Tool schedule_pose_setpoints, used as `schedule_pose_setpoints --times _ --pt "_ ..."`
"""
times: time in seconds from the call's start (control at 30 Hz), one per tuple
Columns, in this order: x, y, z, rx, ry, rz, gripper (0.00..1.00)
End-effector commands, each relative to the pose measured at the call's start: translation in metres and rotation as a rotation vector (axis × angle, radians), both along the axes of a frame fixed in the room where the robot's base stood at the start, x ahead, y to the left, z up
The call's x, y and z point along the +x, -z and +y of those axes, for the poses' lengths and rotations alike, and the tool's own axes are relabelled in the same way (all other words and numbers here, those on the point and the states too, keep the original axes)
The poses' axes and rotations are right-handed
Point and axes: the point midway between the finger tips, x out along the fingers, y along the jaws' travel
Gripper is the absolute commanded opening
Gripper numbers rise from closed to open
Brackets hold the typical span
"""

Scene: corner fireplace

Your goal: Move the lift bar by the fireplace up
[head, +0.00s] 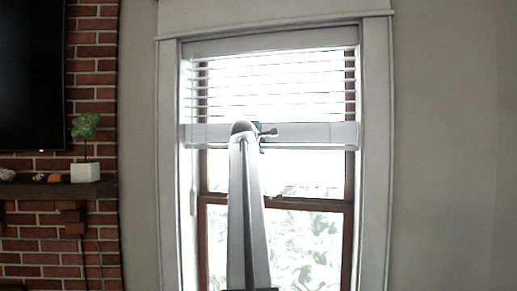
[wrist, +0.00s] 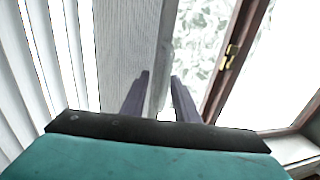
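The lift bar (head: 310,133) is the wide pale rail along the bottom of the blind in the window. It hangs level across the upper part of the window. It also shows in the wrist view as a grey textured band (wrist: 125,45). My gripper (wrist: 160,76) is open, its two dark fingers apart. The bar's pale lower edge lies in line with the gap between them. I cannot tell whether either finger touches it. In the head view my arm hides part of the bar, and my gripper is mostly hidden behind the arm's end.
Blind slats (head: 280,85) are above the bar, and the window's brown sash (head: 320,202) with a brass latch (wrist: 231,50) is below. White trim (head: 376,150) frames the window. At left are a brick fireplace, a mantel (head: 40,190) with a potted plant (head: 85,150), and a dark screen (head: 30,75).

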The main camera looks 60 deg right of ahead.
Motion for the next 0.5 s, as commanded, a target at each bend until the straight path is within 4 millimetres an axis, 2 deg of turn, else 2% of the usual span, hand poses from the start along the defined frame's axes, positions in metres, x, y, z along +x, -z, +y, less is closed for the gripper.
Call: schedule_pose_setpoints --times 0.27,0.5 --pt "-0.004 0.002 -0.002 0.004 0.005 0.001 0.28" --pt "-0.01 0.001 0.014 0.002 0.005 0.001 0.28"
